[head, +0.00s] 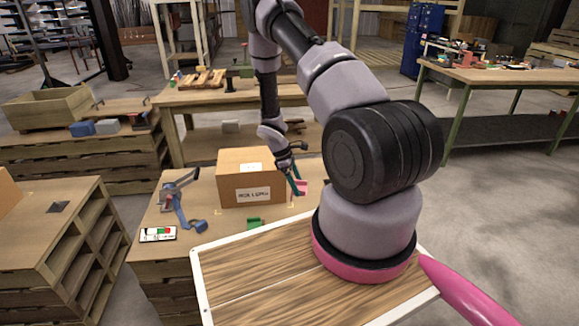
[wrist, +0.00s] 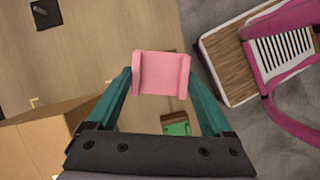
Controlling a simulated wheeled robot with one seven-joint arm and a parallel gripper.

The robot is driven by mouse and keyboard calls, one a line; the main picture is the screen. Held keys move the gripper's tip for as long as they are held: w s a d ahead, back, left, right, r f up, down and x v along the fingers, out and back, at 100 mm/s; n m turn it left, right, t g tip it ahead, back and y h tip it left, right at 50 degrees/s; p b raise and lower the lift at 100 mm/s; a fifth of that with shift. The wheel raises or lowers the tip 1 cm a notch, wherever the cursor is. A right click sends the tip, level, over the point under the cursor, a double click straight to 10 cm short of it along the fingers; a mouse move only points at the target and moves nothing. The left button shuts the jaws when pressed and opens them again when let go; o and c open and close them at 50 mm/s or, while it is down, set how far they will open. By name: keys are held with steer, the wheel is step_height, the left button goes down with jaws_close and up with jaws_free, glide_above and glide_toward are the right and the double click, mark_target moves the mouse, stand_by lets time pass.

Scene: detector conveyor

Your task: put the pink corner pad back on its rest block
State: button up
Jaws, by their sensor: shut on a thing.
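My gripper (wrist: 161,88) has teal fingers and is shut on the pink corner pad (wrist: 161,73), which sits between the fingertips in the wrist view. In the head view, my gripper (head: 298,187) is right of the cardboard box, with the pink pad (head: 302,187) partly visible at its fingers. The pad appears to be held above the tabletop; the exact height is unclear. A dark square block (wrist: 46,14) lies on the table at the top left of the wrist view. I cannot tell whether it is the rest block.
A cardboard box (head: 250,184) stands on the table beside my gripper. A green piece (head: 255,223) lies in front of it. A blue-grey clamp-like tool (head: 180,207) and a label card (head: 158,234) lie to the left. Tabletop above the pad in the wrist view is bare.

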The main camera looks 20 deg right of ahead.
steer(key=f+n, duration=0.1)
steer(key=s+f+n, duration=0.1)
steer(key=f, duration=0.1)
steer(key=s+f+n+t, duration=0.1)
steer(key=f, duration=0.1)
steer(key=shift+a+f+h, duration=0.2)
steer(key=shift+a+h, duration=0.1)
steer(key=shift+f, duration=0.1)
steer(key=shift+f, duration=2.55)
steer(key=shift+f, duration=2.2)
steer(key=o, duration=1.2)
steer(key=v, duration=1)
steer(key=shift+a+r, duration=0.2)
steer(key=shift+r, duration=0.1)
